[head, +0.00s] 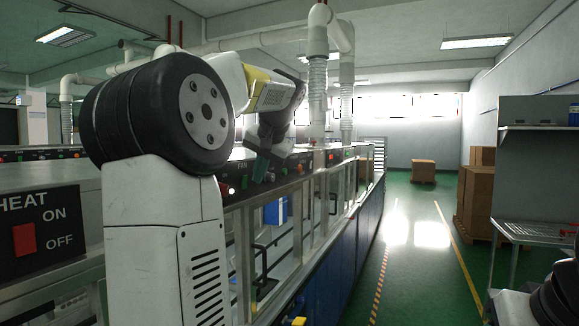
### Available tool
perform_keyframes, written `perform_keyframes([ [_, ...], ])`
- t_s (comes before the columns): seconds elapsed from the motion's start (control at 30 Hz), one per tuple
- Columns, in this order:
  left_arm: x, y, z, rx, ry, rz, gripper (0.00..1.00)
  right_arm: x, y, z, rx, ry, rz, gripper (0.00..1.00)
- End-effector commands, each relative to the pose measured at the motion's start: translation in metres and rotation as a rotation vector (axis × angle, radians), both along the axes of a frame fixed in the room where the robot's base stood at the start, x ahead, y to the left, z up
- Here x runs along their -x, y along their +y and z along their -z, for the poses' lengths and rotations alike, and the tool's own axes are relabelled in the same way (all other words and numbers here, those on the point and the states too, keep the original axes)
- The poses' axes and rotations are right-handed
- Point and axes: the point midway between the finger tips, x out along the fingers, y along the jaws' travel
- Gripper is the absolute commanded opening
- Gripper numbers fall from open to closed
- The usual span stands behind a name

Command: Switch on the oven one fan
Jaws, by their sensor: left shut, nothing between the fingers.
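A long row of ovens runs away from me, with black control panels along its top edge. A panel (292,166) in the middle carries a "FAN" label and several small coloured buttons or lamps, with a bright lamp (231,190) at its near end. My left gripper (259,174) is shut and empty, pointing down at this panel and covering part of it. I cannot tell whether it touches a control. The state of the fan switch is not clear. My right gripper is out of view; only part of my right arm shows at the lower right corner.
A near "HEAT" panel (45,232) has a red ON/OFF switch (24,239). White ducts (318,75) rise from the ovens. A green floor aisle (415,280) lies open to the right. Cardboard boxes (478,200) and a metal shelf (535,231) stand at the right.

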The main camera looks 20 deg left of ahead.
Motion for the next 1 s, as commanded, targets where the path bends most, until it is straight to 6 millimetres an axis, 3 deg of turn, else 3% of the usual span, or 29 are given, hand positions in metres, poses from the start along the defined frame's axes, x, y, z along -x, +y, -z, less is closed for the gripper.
perform_keyframes([
  [0.23, -0.002, 0.019, -0.002, 0.001, 0.001, 0.001, 0.0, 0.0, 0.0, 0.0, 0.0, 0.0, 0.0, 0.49],
  [1.0, -0.002, 0.027, -0.006, 0.0, 0.0, 0.0, 0.0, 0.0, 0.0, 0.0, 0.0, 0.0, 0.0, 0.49],
])
